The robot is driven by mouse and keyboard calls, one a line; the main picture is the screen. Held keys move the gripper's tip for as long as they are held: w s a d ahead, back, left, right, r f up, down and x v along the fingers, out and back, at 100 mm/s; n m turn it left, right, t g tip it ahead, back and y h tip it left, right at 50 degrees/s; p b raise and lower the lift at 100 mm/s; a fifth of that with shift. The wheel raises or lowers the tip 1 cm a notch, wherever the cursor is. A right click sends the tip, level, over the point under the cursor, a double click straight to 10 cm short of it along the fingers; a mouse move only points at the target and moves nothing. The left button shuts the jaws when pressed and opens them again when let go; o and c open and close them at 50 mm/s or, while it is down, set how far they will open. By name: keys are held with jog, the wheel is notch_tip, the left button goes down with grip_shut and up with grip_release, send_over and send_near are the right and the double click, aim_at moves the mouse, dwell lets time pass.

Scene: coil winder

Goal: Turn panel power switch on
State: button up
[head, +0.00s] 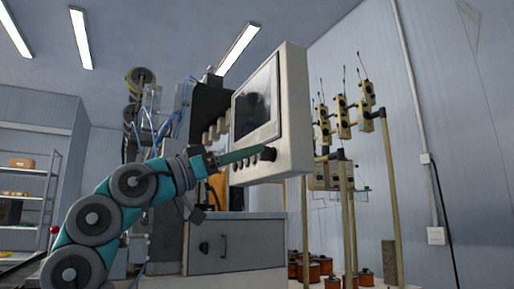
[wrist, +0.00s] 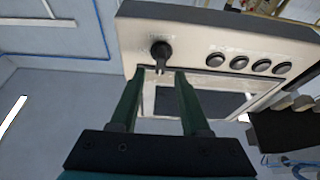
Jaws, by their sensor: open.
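The control panel (head: 296,110) is a pale box with a dark screen, facing left in the head view; it appears upside down in the wrist view (wrist: 190,28). The power switch looks to be the black rotary knob (wrist: 161,54) at the left of a row of round dark buttons (wrist: 238,62). My gripper (wrist: 160,72) is open and empty, its two green fingers pointing at the knob. The tips lie just short of or beside the knob; contact cannot be told. In the head view my gripper (head: 258,152) reaches the panel's lower edge, near a dark knob (head: 268,154).
A grey cabinet (head: 236,248) stands below the panel. Yellow tensioner posts (head: 389,200) and copper spools (head: 364,277) stand to the right. Blue tubing and machine parts (head: 150,125) are behind my arm. A shelf (head: 25,200) is at far left.

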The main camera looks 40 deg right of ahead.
aim_at(265, 154)
jog(key=shift+x, duration=1.5)
jog(key=shift+c, duration=0.2)
jog(key=shift+f, duration=0.1)
grip_shut()
